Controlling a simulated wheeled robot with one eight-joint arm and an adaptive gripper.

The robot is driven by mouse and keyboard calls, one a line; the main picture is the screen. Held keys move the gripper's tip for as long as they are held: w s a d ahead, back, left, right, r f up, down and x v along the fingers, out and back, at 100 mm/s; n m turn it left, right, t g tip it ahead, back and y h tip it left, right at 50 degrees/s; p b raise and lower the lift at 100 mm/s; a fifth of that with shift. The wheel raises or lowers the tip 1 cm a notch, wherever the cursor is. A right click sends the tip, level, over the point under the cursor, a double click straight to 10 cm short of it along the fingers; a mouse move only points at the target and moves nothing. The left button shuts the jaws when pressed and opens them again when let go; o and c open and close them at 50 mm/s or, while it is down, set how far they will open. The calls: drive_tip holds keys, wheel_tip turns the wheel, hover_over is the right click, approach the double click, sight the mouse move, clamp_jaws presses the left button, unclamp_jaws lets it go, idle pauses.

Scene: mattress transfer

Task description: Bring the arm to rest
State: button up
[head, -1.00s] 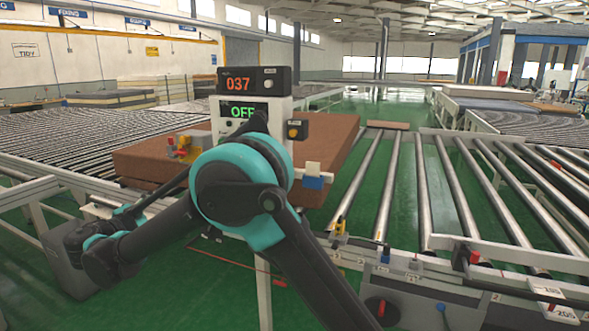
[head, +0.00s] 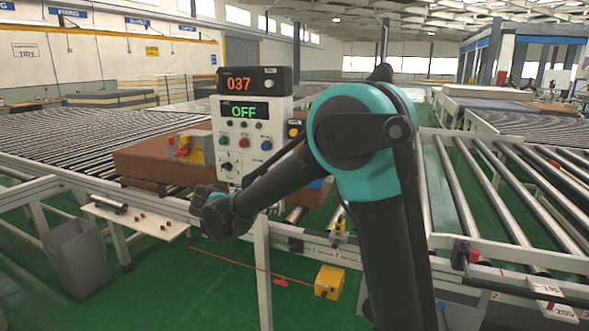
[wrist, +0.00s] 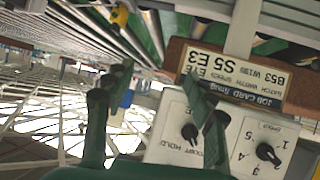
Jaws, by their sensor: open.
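My arm crosses the head view, its teal elbow (head: 362,140) high at right of centre and its forearm sloping down left. My gripper (wrist: 160,76) shows in the wrist view with its two dark fingers spread and nothing between them. In the head view the wrist end (head: 215,213) hangs below and in front of the control panel (head: 270,160); the fingers cannot be made out there. The wrist view shows the panel upside down, with black knobs (wrist: 268,153) and a job card (wrist: 235,75) beyond the fingers.
The panel display (head: 244,111) reads OFF, under a counter (head: 240,84) showing 037. A brown mattress (head: 150,170) lies behind the panel. Roller conveyors (head: 85,135) stand left and right. A grey bin (head: 77,258), a small shelf (head: 140,222) and a yellow box (head: 329,281) are low down.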

drive_tip(key=s+d+f+n+g+y, duration=0.1)
drive_tip(key=s+d+f+g, duration=0.15)
drive_tip(key=d, duration=0.55)
drive_tip(key=s+d+f+n+g+y, duration=0.1)
drive_tip(key=s+d+f, duration=0.3)
drive_tip(key=d, duration=0.3)
drive_tip(key=s+d+f+n+g+y, duration=0.1)
drive_tip(key=s+d+f+g, duration=0.2)
drive_tip(key=d, duration=0.5)
drive_tip(key=s+d+f+n+y, duration=0.1)
drive_tip(key=s+d+f+y, duration=0.1)
drive_tip(key=s, duration=0.6)
drive_tip(key=s+d+f+n+y, duration=0.2)
drive_tip(key=s+f, duration=0.3)
drive_tip(key=s, duration=0.3)
drive_tip(key=shift+d+f+t, duration=0.3)
drive_tip(key=shift+d+t, duration=0.05)
drive_tip(key=shift+d, duration=0.35)
